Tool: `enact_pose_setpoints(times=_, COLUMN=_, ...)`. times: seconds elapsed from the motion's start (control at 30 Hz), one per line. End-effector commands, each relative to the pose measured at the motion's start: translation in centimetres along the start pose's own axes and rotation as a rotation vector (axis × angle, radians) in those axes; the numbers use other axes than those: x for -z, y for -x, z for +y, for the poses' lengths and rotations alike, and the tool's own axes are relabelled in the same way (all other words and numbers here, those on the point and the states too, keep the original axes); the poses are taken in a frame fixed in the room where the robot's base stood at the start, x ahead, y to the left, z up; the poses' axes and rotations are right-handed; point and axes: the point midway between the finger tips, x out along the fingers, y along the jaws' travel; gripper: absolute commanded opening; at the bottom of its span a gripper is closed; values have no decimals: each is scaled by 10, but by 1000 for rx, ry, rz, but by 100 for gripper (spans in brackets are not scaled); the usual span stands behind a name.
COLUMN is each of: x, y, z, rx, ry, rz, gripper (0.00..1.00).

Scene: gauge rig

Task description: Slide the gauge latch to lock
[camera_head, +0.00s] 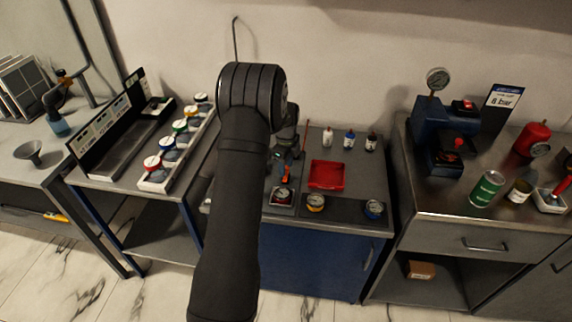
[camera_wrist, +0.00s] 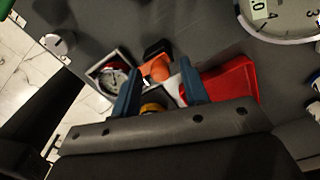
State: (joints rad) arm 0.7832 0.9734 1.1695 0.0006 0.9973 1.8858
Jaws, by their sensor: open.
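A red-rimmed gauge (camera_head: 282,195) sits in a square holder on the middle bench. The wrist view shows this gauge (camera_wrist: 113,78) in its pale square frame, just left of my gripper's left finger. An orange piece (camera_wrist: 155,68) with a black block beside it lies right of the frame; I cannot tell for certain whether it is the latch. My gripper (camera_wrist: 160,88) is open, its two blue fingers pointing toward the bench with the orange piece showing between them. I cannot tell whether either finger touches it. In the head view my arm hides part of this area.
A red tray (camera_head: 326,175) lies right of the holder. Small bottles (camera_head: 349,139) stand behind. A blue machine (camera_head: 443,128) stands on the right bench.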

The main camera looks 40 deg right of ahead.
Motion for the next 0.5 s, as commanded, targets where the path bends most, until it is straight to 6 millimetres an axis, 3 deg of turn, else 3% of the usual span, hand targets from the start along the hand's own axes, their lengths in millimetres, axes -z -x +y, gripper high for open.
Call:
enact_pose_setpoints(times=0.17, x=0, y=0, z=0, rx=0, ry=0, rz=0, gripper=41)
enact_pose_setpoints(times=0.37, x=0, y=0, z=0, rx=0, ry=0, rz=0, gripper=2)
enact_pose_setpoints(times=0.5, x=0, y=0, z=0, rx=0, ry=0, rz=0, gripper=0)
